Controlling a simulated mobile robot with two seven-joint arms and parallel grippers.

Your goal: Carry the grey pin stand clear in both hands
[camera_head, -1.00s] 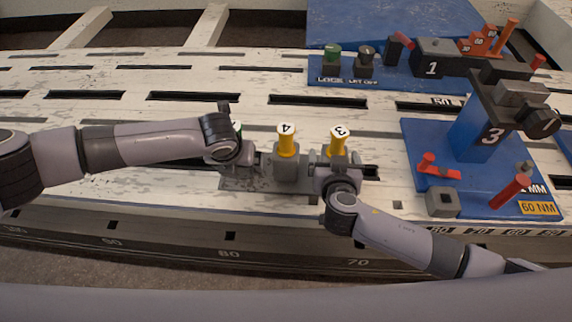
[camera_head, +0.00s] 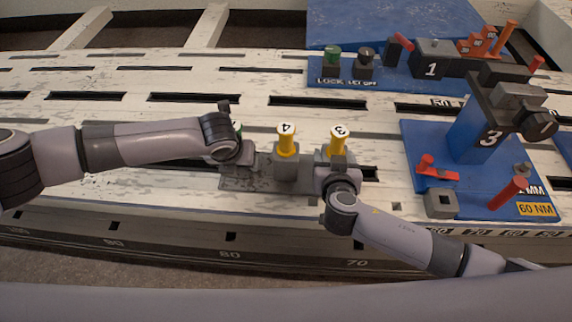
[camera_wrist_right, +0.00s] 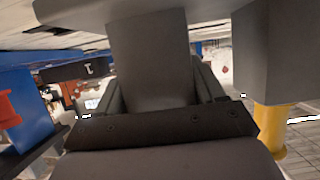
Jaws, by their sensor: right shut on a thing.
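The grey pin stand (camera_head: 265,184) lies on the white slotted bench top, with a flat base and grey blocks. Yellow pins marked 4 (camera_head: 287,140) and 3 (camera_head: 338,140) stand upright on it; a green-topped pin (camera_head: 238,128) is mostly hidden behind my left wrist. My right gripper (camera_head: 336,168) is at the stand's right end, shut on a grey upright post (camera_wrist_right: 150,60) of it. My left gripper (camera_head: 245,158) is at the stand's left end; its fingers are too hidden to tell whether it holds anything.
A blue fixture marked 3 (camera_head: 470,135) with red pins stands close to the right. A blue board (camera_head: 390,72) with lock pins and a block marked 1 lies behind. The bench (camera_head: 110,75) has dark slots, with free room at the back left.

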